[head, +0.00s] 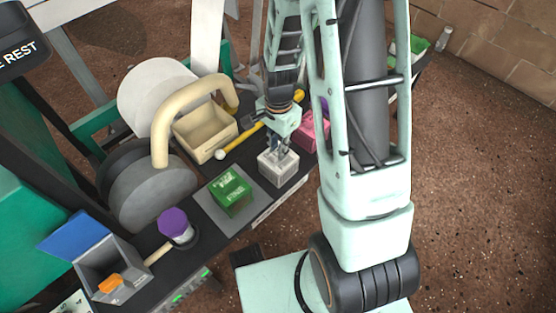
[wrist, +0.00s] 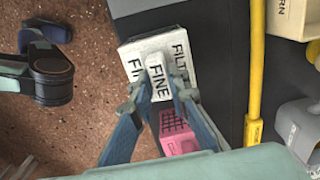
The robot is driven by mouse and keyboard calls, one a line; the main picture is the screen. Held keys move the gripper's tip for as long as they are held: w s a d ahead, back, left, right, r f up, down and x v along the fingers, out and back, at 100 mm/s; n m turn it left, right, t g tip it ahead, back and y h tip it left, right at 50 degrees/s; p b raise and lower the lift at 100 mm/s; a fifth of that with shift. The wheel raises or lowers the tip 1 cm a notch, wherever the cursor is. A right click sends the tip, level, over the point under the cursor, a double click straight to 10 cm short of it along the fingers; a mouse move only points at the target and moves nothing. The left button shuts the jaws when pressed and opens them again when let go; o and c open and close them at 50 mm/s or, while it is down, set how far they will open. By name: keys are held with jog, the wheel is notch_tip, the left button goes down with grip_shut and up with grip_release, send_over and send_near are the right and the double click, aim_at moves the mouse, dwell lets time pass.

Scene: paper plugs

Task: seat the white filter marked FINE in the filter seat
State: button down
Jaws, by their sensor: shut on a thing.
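I cannot tell whether the filter's underside touches the mat. I cannot make out the filter seat with certainty.
A green block (head: 230,190) stands on the grey mat (head: 212,206), left of the filter. A pink block (head: 314,130) is close behind my gripper. A tan open box (head: 205,132), a yellow bar (head: 243,137) and a purple-topped jar (head: 174,223) are nearby. A blue-lidded bin (head: 105,268) is lower left.

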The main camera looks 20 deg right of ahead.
jog(key=shift+r, duration=0.15)
dwell(0.3)
jog(key=shift+r+p, duration=2.05)
jog(key=shift+r, duration=0.35)
